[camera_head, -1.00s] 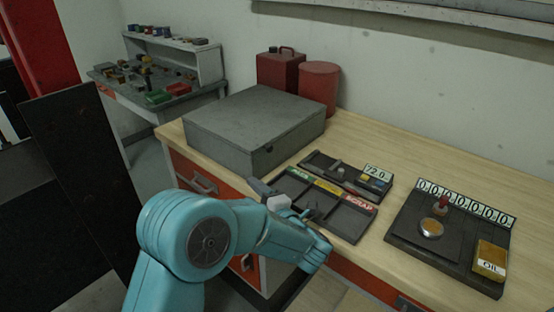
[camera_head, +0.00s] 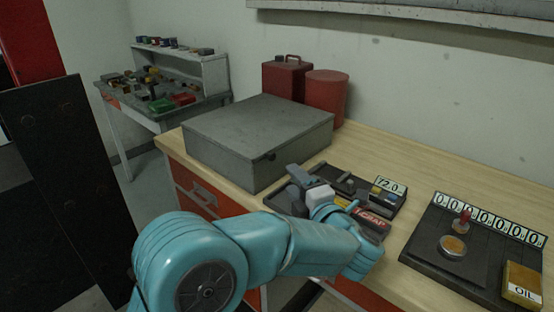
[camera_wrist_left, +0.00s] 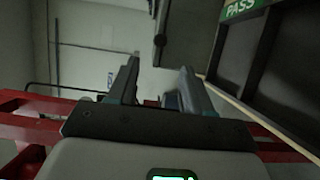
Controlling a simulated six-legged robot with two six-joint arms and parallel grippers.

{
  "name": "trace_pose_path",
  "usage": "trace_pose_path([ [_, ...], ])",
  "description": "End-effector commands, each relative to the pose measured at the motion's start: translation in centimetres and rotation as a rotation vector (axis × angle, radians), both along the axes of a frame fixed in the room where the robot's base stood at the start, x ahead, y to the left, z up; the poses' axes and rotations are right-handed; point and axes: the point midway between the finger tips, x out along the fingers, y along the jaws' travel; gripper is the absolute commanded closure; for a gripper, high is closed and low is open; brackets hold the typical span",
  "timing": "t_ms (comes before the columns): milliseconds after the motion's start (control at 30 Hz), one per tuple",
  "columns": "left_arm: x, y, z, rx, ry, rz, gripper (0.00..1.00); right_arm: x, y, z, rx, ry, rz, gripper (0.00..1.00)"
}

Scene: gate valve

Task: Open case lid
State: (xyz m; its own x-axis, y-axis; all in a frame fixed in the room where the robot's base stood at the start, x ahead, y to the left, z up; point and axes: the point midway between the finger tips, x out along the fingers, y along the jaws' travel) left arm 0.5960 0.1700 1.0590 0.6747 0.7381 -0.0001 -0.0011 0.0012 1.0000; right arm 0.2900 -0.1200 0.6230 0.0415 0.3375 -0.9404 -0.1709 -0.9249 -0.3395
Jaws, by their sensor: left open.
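The grey case (camera_head: 235,140) sits on the wooden workbench with its flat lid (camera_head: 260,119) down. A small dark latch (camera_head: 267,156) shows on its front side near the top edge. My left gripper (camera_head: 295,183) is in front of the case's right part, over the sorting tray and apart from the case. In the left wrist view the two fingers (camera_wrist_left: 160,80) are spread with nothing between them. My forearm hides part of the tray and the bench's front edge. My right gripper is not in view.
The sorting tray (camera_head: 376,222) lies under my wrist; its PASS label (camera_wrist_left: 242,8) shows in the wrist view. A gauge panel (camera_head: 385,197) reads 72.0. A counter panel (camera_head: 440,252) with an oil can (camera_head: 522,283) is at right. Red containers (camera_head: 325,95) stand behind the case.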

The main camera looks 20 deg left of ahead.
Motion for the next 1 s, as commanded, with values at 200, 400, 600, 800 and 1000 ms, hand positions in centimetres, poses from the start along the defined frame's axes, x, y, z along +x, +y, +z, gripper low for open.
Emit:
trace_pose_path([
  [200,3.7,4.1,0.1,0.001,0.001,0.004,0.5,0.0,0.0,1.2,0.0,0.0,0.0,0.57],
  [400,6.0,6.4,0.0,0.001,0.001,0.002,0.5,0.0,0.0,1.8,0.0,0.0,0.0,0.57],
  [600,6.9,7.2,-0.1,0.001,0.001,0.0,0.5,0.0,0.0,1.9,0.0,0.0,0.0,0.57],
  [800,6.9,7.2,-0.1,0.001,0.001,-0.001,0.5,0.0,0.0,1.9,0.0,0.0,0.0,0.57],
  [1000,6.9,7.2,-0.1,0.001,0.001,-0.001,1.0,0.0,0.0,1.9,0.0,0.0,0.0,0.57],
])
